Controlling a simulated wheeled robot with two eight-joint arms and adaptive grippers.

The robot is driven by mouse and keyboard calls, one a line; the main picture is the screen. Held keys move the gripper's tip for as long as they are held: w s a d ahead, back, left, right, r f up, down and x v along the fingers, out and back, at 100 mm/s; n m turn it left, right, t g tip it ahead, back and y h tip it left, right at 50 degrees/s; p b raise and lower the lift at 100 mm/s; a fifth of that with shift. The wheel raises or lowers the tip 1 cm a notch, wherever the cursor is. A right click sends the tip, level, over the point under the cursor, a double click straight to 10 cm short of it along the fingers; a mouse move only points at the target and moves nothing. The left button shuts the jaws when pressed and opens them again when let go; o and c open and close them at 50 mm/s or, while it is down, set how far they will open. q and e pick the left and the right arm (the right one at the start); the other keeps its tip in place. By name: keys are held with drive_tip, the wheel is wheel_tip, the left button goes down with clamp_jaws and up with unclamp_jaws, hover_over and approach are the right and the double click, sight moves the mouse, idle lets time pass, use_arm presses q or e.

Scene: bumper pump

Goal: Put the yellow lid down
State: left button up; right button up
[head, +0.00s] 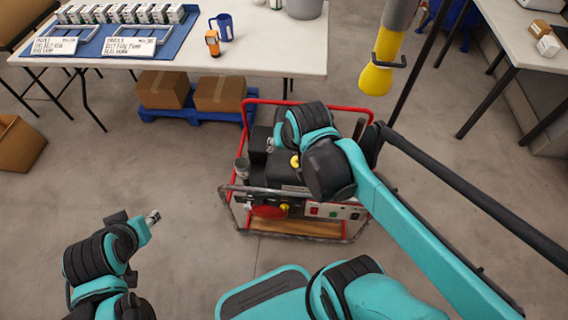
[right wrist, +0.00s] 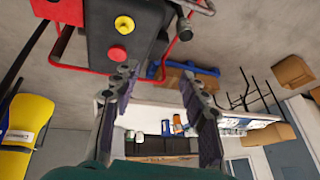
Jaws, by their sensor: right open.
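A small round yellow lid (right wrist: 124,25) sits on the dark top of the red-framed generator, beside a red knob (right wrist: 117,54), in the right wrist view. In the head view a yellow round part (head: 295,160) shows on the generator (head: 270,180), next to my right arm. My right gripper (right wrist: 158,76) is open, with nothing visible between its fingers; the lid is outside them, up and to the left in its view. In the head view its fingers are hidden by my arm. My left gripper (head: 148,218) is low at the left, away from the generator; its jaws are unclear.
A white table (head: 270,58) at the back holds a blue mat, a blue mug (head: 222,27) and an orange device (head: 212,43). Cardboard boxes (head: 220,94) rest on a blue pallet beneath. A yellow-ended hanging fixture (head: 376,80) is at upper right. Floor left of the generator is clear.

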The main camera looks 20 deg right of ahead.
drive_tip(key=s+n, duration=0.1)
drive_tip(key=s+a+n+t, duration=0.1)
drive_tip(key=s+n, duration=0.1)
drive_tip(key=s+a+n, duration=0.1)
drive_tip(key=s, duration=0.1)
drive_tip(key=shift+a+n+t, duration=0.25)
drive_tip(key=shift+n+t, duration=0.05)
drive_tip(key=shift+t, duration=0.1)
